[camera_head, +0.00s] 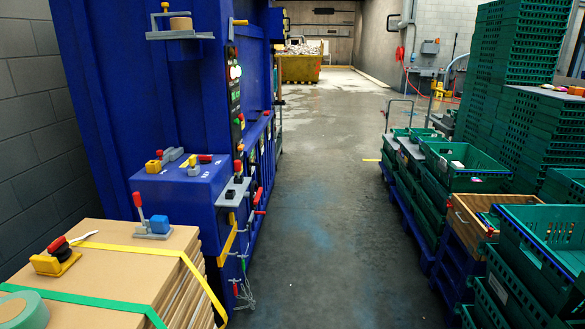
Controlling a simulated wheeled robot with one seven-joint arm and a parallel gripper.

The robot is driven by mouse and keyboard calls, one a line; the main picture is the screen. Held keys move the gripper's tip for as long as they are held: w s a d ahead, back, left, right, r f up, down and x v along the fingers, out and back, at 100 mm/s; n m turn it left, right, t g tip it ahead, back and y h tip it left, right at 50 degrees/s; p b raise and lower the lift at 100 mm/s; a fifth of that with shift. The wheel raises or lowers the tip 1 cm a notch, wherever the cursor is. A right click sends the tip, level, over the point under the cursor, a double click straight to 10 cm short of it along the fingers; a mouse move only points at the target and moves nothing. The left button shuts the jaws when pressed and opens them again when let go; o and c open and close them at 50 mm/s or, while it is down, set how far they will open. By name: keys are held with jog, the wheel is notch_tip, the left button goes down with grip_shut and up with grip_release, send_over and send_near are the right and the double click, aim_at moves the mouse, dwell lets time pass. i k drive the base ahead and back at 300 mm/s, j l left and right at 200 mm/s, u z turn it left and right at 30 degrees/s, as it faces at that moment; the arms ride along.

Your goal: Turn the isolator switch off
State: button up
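I cannot tell for sure which fitting is the isolator switch. A blue machine (130,95) stands at the left with several small switches and levers. On its ledge are a yellow block with a red part (155,165) and a red-handled piece (204,158). A grey bracket (233,191) with a red-topped lever juts from its front corner. A yellow base with a black and red knob (56,257) and a grey base with an upright red lever and blue block (152,228) sit on the cardboard stack. My gripper is not in view.
A strapped cardboard stack (125,268) fills the lower left, with a green tape roll (22,310) on it. Green crates (548,240) line the right side. The concrete aisle (322,200) between is clear. A yellow skip (299,67) stands at the back.

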aim_at(230, 216)
jog(key=i+u, duration=0.15)
jog(key=i, duration=0.4)
jog(key=i+l+u, duration=0.1)
jog(key=i, duration=0.45)
jog(key=i+l+u, duration=0.15)
jog(key=i, duration=0.4)
jog(key=i+u, duration=0.25)
jog(key=u, duration=0.15)
jog(key=i+l+u, duration=0.1)
jog(key=u, duration=0.3)
jog(key=i+l+u, duration=0.25)
jog(key=u, duration=0.15)
jog(key=i+l+u, duration=0.25)
jog(key=u, duration=0.15)
jog(key=i+l+u, duration=0.15)
jog(key=l+u, duration=0.25)
jog(key=i+l+u, duration=0.3)
jog(key=u, duration=0.2)
